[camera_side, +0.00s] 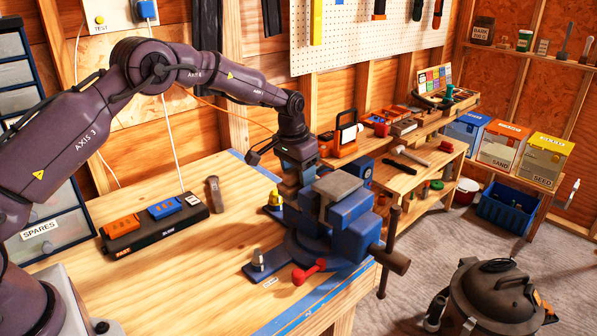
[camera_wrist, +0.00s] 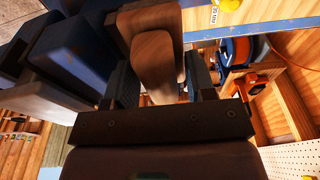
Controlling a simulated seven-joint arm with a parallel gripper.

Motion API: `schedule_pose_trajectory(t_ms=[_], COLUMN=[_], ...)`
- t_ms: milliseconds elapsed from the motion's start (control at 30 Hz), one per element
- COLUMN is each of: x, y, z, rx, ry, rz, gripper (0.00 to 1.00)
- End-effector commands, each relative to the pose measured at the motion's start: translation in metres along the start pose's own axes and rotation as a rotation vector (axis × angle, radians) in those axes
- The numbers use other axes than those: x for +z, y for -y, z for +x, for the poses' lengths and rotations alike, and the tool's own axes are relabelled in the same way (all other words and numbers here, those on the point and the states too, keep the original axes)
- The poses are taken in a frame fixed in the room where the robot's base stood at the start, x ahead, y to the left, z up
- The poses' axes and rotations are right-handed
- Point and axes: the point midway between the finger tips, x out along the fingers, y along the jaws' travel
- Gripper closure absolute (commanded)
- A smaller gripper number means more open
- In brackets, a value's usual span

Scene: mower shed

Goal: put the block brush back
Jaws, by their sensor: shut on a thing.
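My gripper (camera_side: 291,182) points down beside the blue vise (camera_side: 352,235) at the bench's right end in the side view. The vise partly hides its fingers there. In the wrist view my gripper (camera_wrist: 163,84) is shut on a brown wooden piece, which looks like the block brush (camera_wrist: 154,58). The wood sits between both dark fingers. Its bristles cannot be made out, and I cannot tell the brush apart in the side view. The vise's dark blue body (camera_wrist: 88,42) is close to the left of the brush in the wrist view.
A black tray with orange and blue pieces (camera_side: 155,226) and a small brown upright object (camera_side: 214,194) stand on the bench left of my gripper. A red-tipped handle (camera_side: 308,272) lies before the vise. Bare bench is at front left. Shelves with tools (camera_side: 410,150) are behind right.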

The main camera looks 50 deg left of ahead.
Motion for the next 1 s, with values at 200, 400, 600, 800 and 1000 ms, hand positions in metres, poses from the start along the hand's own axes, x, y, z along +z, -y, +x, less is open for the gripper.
schedule_pose_trajectory(t_ms=[200, 400, 600, 800, 1000], x=[0.001, 0.001, 0.0, -0.001, -0.001], y=[0.0, 0.0, 0.0, 0.0, 0.0], z=[0.003, 0.003, -0.001, -0.032, -0.077], rx=[0.0, 0.0, 0.0, -0.001, -0.001], ry=[0.0, 0.0, -0.001, -0.004, -0.005], rz=[0.0, 0.0, 0.0, 0.0, -0.001], gripper=[0.72, 0.39, 0.39, 0.39, 0.39])
